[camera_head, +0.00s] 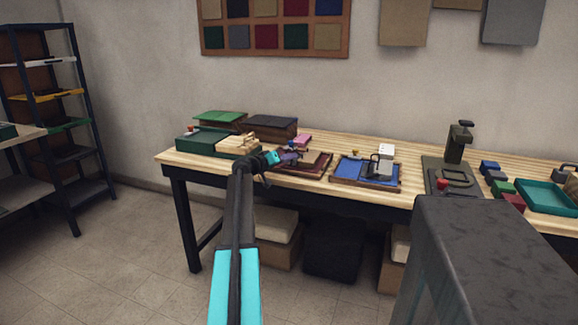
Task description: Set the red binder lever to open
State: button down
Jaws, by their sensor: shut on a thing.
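The red binder (318,163) lies open on the wooden workbench, left of the middle of its top, with a dark red cover and small metal parts inside. My gripper (288,155) reaches over its left side from the front. The jaws are shut on a small part there, which appears to be the red binder's lever. The lever is mostly hidden by the jaws and too small to make out, so its position cannot be told.
A blue binder (350,171) with a metal fitting lies just to the right. A green box (192,144) and wooden blocks (238,143) stand to the left. A dark press (456,148), small blocks and a teal tray (547,197) stand farther right on the workbench (412,190).

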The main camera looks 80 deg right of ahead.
jog(key=c, duration=2.5)
grip_release()
jog(key=shift+f+n+b, duration=0.35)
jog(key=shift+f+n, duration=0.05)
jog(key=shift+f, duration=0.1)
jog(key=shift+c, duration=0.2)
jog(key=shift+g, duration=0.3)
jog(key=o, duration=1.1)
jog(key=shift+d, duration=0.1)
jog(key=shift+c, duration=0.2)
jog(key=shift+r, duration=0.2)
jog(key=shift+w, duration=0.1)
jog(key=shift+r, duration=0.1)
jog(key=v, duration=1.3)
jog(key=shift+w+a, duration=0.15)
jog(key=shift+a, duration=0.25)
